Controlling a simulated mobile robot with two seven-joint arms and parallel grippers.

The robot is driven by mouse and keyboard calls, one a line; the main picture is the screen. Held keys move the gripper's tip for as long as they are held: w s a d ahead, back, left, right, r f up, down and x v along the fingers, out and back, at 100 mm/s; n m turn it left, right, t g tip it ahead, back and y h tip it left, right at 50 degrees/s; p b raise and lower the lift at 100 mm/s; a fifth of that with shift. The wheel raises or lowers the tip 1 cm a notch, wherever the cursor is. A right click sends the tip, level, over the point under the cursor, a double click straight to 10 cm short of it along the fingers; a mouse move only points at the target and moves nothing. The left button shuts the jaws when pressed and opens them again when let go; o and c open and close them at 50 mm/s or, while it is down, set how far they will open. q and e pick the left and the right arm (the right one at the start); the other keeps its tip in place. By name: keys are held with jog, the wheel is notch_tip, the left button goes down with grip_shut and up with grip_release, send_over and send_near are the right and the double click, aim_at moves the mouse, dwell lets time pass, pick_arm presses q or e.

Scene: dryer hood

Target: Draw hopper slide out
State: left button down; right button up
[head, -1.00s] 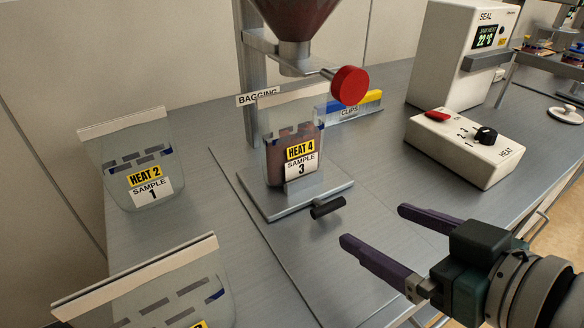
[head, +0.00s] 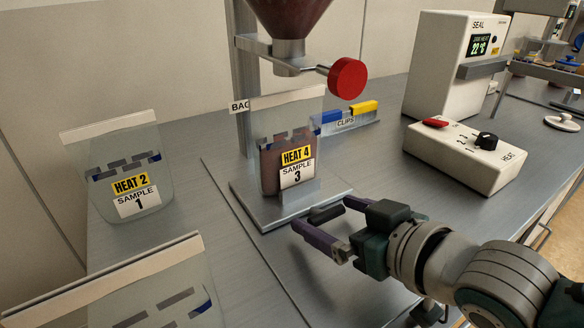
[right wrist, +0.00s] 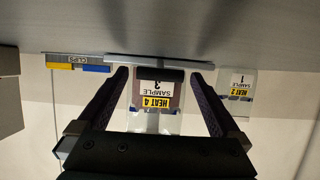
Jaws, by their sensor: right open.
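A hopper (head: 288,18) with a metal outlet hangs above a bag marked HEAT 4, SAMPLE 3 (head: 287,150). A red knob (head: 347,78) on a rod sticks out at the outlet. The bag stands on a grey slide plate (head: 262,212) with a black handle (head: 324,213) at its front. My right gripper (head: 323,219) is open, its fingertips at either side of the handle; I cannot tell if they touch it. In the right wrist view, upside down, the open fingers (right wrist: 159,74) frame the bag and a dark bar. My left gripper is not in view.
A bag marked SAMPLE 1 (head: 120,180) and another bag (head: 150,290) stand at left. A clips rack (head: 350,121) is behind the plate. A heat control box (head: 465,158) and a seal unit (head: 452,65) stand at right.

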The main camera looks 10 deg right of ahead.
grip_shut()
dwell(0.8)
